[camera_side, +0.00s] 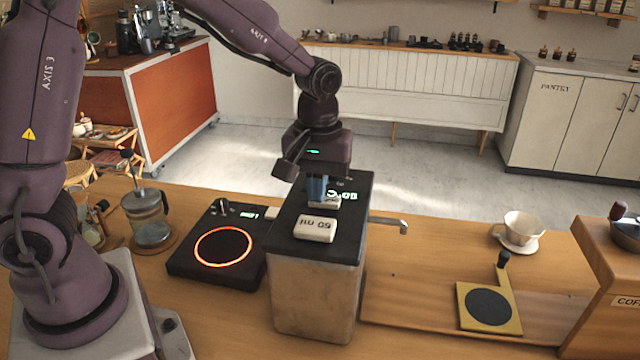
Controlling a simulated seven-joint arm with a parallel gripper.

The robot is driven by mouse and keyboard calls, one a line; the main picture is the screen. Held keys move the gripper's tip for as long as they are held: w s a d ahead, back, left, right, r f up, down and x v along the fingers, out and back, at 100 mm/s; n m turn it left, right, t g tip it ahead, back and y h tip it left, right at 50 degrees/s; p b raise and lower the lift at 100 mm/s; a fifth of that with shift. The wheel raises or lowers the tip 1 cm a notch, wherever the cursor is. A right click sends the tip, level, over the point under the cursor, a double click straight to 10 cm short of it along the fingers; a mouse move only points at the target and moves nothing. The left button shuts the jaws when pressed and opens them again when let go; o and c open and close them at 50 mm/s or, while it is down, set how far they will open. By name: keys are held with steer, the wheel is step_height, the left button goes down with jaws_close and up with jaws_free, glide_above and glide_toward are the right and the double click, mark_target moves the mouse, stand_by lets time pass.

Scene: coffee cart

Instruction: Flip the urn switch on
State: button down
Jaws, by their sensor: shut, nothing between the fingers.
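The urn (315,297) is a tall metal box with a black top, standing on the wooden counter, with a spout (390,222) at its right. A white block (316,229) with dark lettering sits on the front part of its top. A green-white display glows behind it. My gripper (318,200) points down over the urn's top, just behind the white block; its blue fingers are shut and empty. A small pale piece shows by the fingertips. I cannot tell whether they touch it, or which part is the switch and how it is set.
A black hotplate (212,275) with a glowing orange ring stands left of the urn. A glass press (148,217) stands farther left. At right are a yellow-framed black pad (466,312), a white dripper (520,229) and a wooden box (601,265). The counter right of the urn is mostly clear.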

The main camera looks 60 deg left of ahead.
steer(key=shift+s+f, duration=0.15)
steer(key=shift+f, duration=0.35)
steer(key=shift+w+d+r+h, duration=0.15)
steer(key=shift+w+d+h, duration=0.15)
steer(key=shift+w+d, duration=0.4)
steer(key=shift+s, duration=0.15)
steer(key=shift+r, duration=0.1)
step_height(320, 180, up, 14)
steer(key=shift+a+r+t, duration=0.25)
steer(key=shift+a+t, duration=0.05)
steer(key=shift+a, duration=0.1)
